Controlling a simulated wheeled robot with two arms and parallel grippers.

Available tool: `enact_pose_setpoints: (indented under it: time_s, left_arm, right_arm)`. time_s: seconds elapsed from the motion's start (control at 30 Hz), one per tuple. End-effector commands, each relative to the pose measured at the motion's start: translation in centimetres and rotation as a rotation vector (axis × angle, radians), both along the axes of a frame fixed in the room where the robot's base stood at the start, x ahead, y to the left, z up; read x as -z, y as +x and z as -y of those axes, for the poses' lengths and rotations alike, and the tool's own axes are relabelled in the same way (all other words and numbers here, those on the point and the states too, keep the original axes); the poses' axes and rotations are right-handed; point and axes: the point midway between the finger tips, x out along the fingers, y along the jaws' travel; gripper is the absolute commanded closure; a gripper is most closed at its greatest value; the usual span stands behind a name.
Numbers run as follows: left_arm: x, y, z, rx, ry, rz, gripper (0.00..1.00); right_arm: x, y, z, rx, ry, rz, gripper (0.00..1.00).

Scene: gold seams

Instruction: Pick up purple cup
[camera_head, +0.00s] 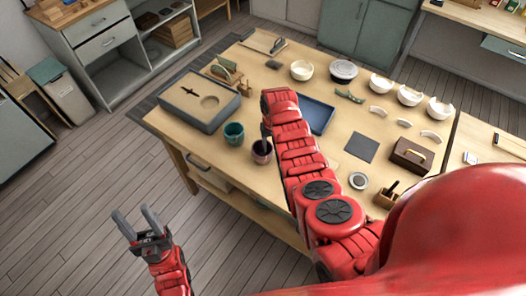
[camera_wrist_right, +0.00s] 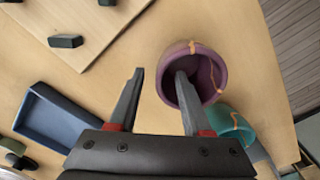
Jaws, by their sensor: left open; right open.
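The purple cup (camera_head: 262,157) stands upright on the wooden table, near its front edge. In the right wrist view the purple cup (camera_wrist_right: 208,62) shows gold seams and its open mouth. My right gripper (camera_wrist_right: 160,73) is open at the cup: one fingertip overlaps the cup's mouth, the other is outside its rim. I cannot tell whether either finger touches the cup. In the head view my right arm hides most of that gripper. My left gripper (camera_head: 137,220) is open and empty, over the floor left of the table.
A teal cup (camera_head: 234,134) stands close beside the purple cup. A grey box-like tray (camera_head: 205,122) lies behind it to the left. A blue tray (camera_head: 318,112) is beyond my right arm. Several white bowl pieces (camera_head: 410,95) lie at the right.

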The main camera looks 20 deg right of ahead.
Motion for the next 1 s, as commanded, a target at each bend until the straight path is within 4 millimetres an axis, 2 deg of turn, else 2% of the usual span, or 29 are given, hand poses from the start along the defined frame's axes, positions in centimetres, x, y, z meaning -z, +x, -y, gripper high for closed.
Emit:
enact_pose_setpoints:
  time_s: [0.33,0.6,1.0]
  left_arm:
    - [-0.09,0.01,-0.01,0.0,0.0,0.0,0.5]
    - [-0.09,0.01,-0.01,0.0,0.0,0.0,0.5]
    - [-0.09,0.01,0.0,0.0,0.0,0.0,0.5]
  right_arm:
    - [0.34,-0.02,0.0,0.0,0.0,0.001,0.53]
    - [0.34,-0.03,0.0,0.0,0.0,0.001,1.0]
    - [0.33,-0.04,-0.02,0.0,0.0,0.0,1.0]
